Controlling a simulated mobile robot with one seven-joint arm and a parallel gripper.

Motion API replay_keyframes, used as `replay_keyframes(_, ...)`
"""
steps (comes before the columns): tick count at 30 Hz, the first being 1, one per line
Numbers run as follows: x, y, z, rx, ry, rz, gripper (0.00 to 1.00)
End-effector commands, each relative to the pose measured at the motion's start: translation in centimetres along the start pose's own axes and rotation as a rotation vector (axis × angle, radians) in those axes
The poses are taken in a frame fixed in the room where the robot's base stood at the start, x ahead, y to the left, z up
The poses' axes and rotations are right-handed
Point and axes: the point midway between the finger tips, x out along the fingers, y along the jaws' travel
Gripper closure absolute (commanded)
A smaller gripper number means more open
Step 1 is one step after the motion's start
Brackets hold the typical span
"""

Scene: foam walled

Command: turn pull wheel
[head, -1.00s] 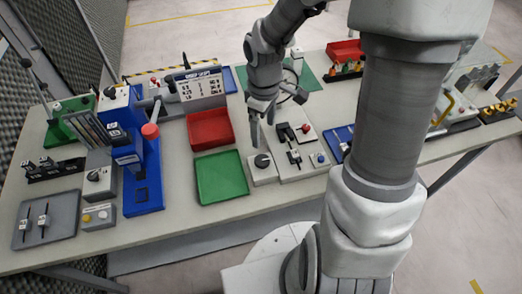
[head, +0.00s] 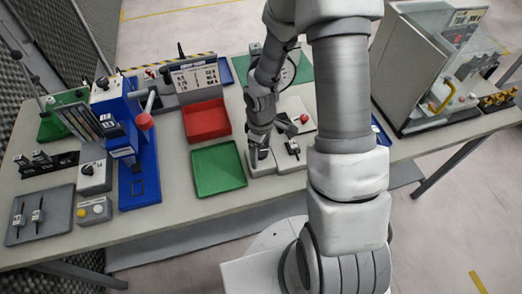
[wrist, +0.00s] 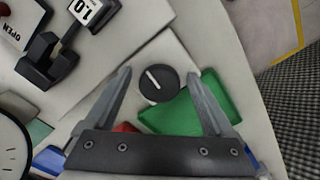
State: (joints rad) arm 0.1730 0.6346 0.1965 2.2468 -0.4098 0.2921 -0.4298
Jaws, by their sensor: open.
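A round black knob (wrist: 158,85) with a white pointer line sits on a small pale box (head: 265,170). In the wrist view it lies between the fingertips of my gripper (wrist: 159,76), which is open. A gap shows on both sides, and I see no contact. In the head view my gripper (head: 258,156) points down over that box and partly hides the knob. A thin dark ring like a wheel (head: 294,72) stands farther back, partly behind my arm. I cannot tell which of these is the pull wheel.
A green tray (head: 218,186) and a red tray (head: 206,134) lie left of the box. A pale panel with a black lever (head: 292,147) and a red knob (head: 303,118) adjoins it on the right. A blue press-like stand (head: 139,195) is farther left.

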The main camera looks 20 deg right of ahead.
Motion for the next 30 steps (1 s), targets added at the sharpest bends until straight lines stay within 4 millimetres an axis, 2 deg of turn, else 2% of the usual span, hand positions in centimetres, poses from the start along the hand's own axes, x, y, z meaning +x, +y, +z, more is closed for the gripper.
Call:
replay_keyframes(6, 0.0, 0.01, -0.02, 0.0, 0.0, 0.0, 0.11)
replay_keyframes(18, -0.02, 0.0, -0.01, 0.0, 0.0, 0.0, 0.83)
replay_keyframes(21, -0.02, 0.0, -0.02, 0.0, 0.0, 0.0, 0.97)
replay_keyframes(30, 0.18, -0.02, -0.01, 0.197, 0.0, 0.002, 0.97)
